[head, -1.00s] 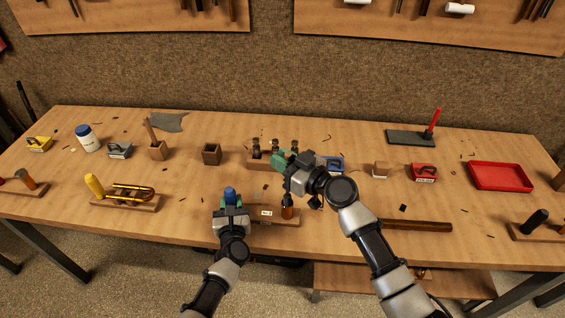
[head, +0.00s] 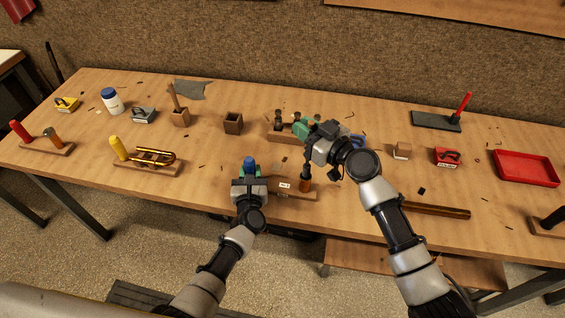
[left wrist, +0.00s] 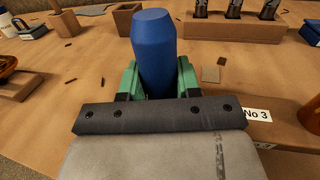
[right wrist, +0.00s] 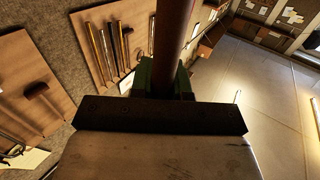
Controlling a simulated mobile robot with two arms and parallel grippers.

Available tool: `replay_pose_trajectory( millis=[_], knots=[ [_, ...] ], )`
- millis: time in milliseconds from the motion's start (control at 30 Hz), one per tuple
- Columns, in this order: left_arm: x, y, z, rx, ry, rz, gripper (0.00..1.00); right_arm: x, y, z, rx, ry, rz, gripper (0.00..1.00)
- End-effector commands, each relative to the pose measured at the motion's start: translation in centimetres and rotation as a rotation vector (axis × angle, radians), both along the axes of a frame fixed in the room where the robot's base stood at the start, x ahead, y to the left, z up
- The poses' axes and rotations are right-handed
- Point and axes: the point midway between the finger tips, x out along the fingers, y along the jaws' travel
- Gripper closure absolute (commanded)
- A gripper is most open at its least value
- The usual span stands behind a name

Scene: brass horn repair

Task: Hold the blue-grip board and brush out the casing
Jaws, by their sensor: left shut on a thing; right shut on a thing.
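My left gripper (head: 249,170) is shut on the blue grip (left wrist: 154,45) at the left end of a wooden board (head: 278,187) marked "No 3". The board lies near the table's front edge. The orange-brown casing (head: 304,185) stands upright at the board's right end and shows partly in the left wrist view (left wrist: 311,118). My right gripper (head: 302,128) is above the casing, shut on a reddish-brown rod-like handle (right wrist: 172,35). A dark piece is at the casing's top; I cannot tell whether it is inside.
A wooden block (head: 283,137) with several dark pieces stands behind my right gripper. A small open wooden box (head: 233,123) is behind the left one. A yellow-grip board (head: 150,166) is to the left. A brass tube (head: 435,209) and red tray (head: 526,168) are to the right.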

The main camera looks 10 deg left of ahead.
Motion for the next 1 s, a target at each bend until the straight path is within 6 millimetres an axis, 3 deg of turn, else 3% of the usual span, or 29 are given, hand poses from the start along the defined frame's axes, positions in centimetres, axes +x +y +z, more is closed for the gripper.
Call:
replay_pose_trajectory(
  millis=[367, 1000],
  knots=[
    [0.0, 0.0, 0.0, 0.000, 0.001, 0.000, 0.99, 0.0, 0.0, -0.3, 0.000, 0.000, 0.000, 1.00],
    [0.0, 0.0, 0.0, 0.000, 0.001, 0.000, 0.99, 0.0, 0.0, -2.9, 0.000, 0.002, 0.001, 1.00]
  ],
)
